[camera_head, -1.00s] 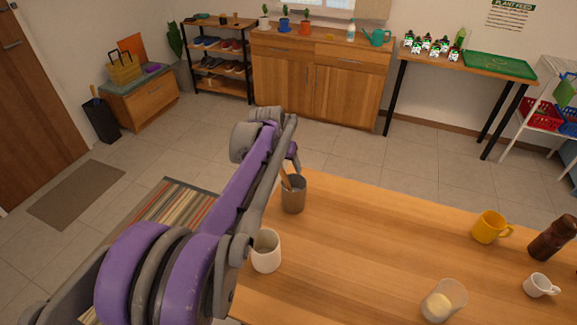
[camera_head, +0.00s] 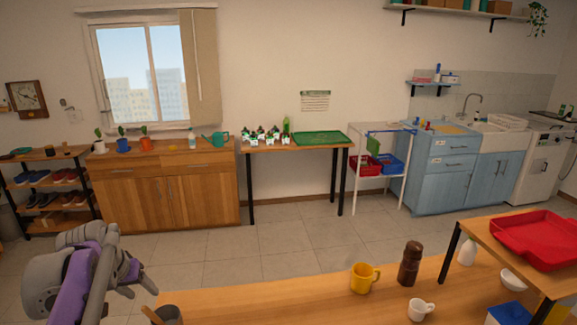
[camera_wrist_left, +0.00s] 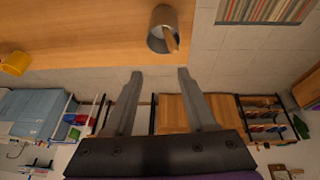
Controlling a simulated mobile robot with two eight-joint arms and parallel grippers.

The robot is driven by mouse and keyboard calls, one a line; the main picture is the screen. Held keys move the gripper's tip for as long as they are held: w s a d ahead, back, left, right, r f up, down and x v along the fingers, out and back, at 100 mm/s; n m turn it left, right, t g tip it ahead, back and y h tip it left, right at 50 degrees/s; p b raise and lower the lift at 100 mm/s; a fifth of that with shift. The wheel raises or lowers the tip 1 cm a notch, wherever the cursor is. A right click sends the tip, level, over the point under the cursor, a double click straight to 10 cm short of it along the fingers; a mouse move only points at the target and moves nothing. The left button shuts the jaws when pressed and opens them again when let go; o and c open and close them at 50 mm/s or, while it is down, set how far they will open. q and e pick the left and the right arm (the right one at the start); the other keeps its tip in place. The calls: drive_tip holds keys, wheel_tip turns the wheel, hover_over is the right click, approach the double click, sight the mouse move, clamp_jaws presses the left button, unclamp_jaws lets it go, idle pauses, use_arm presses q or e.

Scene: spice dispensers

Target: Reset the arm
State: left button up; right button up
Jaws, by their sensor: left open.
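My purple and grey left arm comes in at the lower left of the head view. Its left gripper (camera_head: 140,278) is beside the table's left end, over the floor. In the left wrist view the left gripper (camera_wrist_left: 160,74) has its two grey fingers apart, with nothing between them. A grey cup with a wooden utensil (camera_wrist_left: 158,42) is beyond the fingertips, apart from them. The same cup (camera_head: 170,317) is partly cut off at the bottom of the head view. My right gripper is in neither view.
The wooden table (camera_head: 300,298) holds a yellow mug (camera_head: 363,278), a brown grinder (camera_head: 410,264) and a white cup (camera_head: 420,309). A raised shelf with a red tray (camera_head: 545,238) is at the right. Open floor (camera_head: 270,240) lies between the table and the wooden cabinet (camera_head: 172,190).

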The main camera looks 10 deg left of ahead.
use_arm(q)
drive_tip(key=s+d+f+m, duration=0.2)
drive_tip(key=s+d+f, duration=0.5)
drive_tip(key=s+d, duration=0.2)
drive_tip(key=s+d+f+m, duration=0.1)
drive_tip(key=s+d+f, duration=0.7)
drive_tip(key=d, duration=0.5)
drive_tip(key=shift+s+d+f+m+t+h+p, duration=0.3)
drive_tip(key=shift+s+m+p, duration=0.1)
drive_tip(key=shift+s, duration=0.15)
drive_tip(key=shift+a+r, duration=0.1)
